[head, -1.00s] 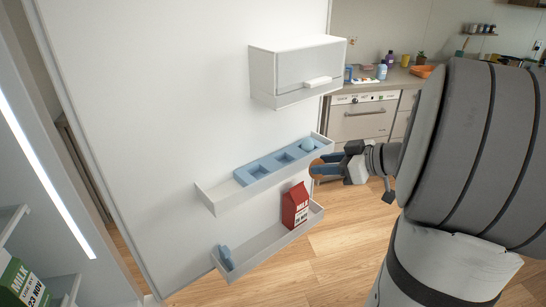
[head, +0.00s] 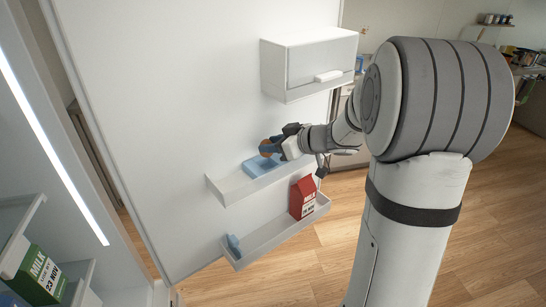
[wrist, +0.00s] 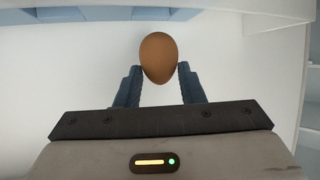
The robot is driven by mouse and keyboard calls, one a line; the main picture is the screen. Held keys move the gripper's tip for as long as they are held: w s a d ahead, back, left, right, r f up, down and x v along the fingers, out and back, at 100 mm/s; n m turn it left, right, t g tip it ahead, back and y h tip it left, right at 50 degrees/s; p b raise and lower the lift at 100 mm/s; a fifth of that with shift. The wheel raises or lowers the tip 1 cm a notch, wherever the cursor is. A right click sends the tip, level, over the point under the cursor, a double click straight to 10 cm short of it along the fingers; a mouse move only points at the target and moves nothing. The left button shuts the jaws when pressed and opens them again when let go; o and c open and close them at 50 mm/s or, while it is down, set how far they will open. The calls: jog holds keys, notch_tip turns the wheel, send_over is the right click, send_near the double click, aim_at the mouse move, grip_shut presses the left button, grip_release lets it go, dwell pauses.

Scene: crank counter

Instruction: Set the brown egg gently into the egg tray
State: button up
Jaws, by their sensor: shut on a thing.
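The brown egg (wrist: 159,57) is between the two blue fingers of my gripper (wrist: 158,82) in the wrist view, and both fingers press on its sides. In the head view the egg (head: 266,148) and my gripper (head: 272,146) are over the blue egg tray (head: 258,168), which sits on the upper door shelf (head: 228,187). My gripper and wrist hide much of the tray, including its pale egg. A blue strip (wrist: 170,14) crosses the top of the wrist view. I cannot tell whether the egg touches the tray.
A lower door shelf (head: 270,241) holds a red milk carton (head: 303,197) and a small blue item (head: 234,246). A white lidded compartment (head: 308,62) is above the tray. A green milk carton (head: 40,275) stands in the fridge at left.

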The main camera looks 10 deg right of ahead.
jog(key=shift+f, duration=2.2)
jog(key=shift+f, duration=0.1)
jog(key=o, duration=0.7)
